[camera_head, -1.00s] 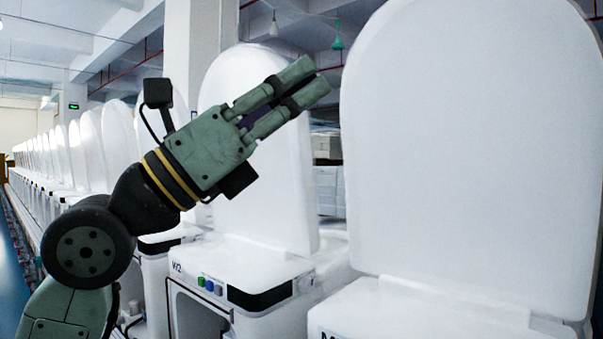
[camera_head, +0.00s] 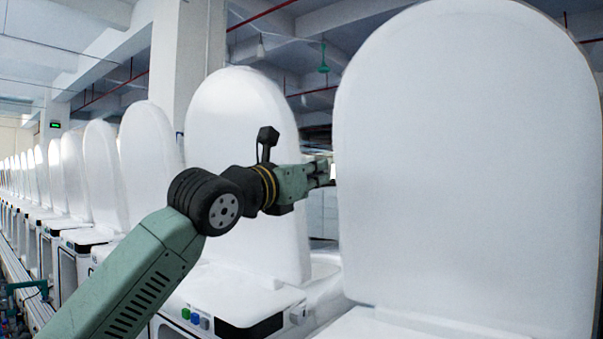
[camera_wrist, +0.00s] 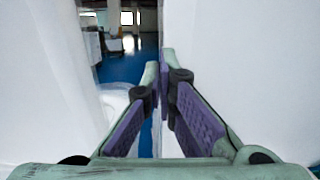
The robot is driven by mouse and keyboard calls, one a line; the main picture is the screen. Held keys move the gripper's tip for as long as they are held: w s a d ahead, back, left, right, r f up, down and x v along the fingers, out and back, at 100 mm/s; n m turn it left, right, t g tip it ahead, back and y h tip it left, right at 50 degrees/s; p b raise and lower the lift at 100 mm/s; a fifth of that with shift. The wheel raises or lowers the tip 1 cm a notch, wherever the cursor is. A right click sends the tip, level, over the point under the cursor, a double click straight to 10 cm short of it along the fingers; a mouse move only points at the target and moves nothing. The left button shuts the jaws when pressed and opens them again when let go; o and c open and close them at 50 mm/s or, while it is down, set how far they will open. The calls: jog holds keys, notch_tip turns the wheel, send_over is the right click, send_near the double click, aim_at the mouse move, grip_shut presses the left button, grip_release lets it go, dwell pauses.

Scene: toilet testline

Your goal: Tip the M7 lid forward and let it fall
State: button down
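The big white upright lid (camera_head: 465,170) on the right stands nearest in the head view. The label on its base is out of view, so I cannot read whether it is M7. My gripper (camera_head: 328,173) is at this lid's left edge, about mid-height, pointing right. In the wrist view, my gripper's two fingers (camera_wrist: 160,72) have a narrow gap between them and hold nothing that I can make out. The lid's white surface (camera_wrist: 245,60) fills the right side there, its edge close to the fingertips. Contact cannot be told.
Another upright white lid (camera_head: 235,110) stands behind my arm, on a base with coloured buttons (camera_head: 195,318). A long row of similar lids (camera_head: 100,165) runs off left. A white surface (camera_wrist: 45,80) fills the wrist view's left side, with blue floor (camera_wrist: 130,65) between.

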jog(key=shift+w+d, duration=0.2)
jog(key=shift+w, duration=0.1)
jog(key=shift+w+r, duration=0.1)
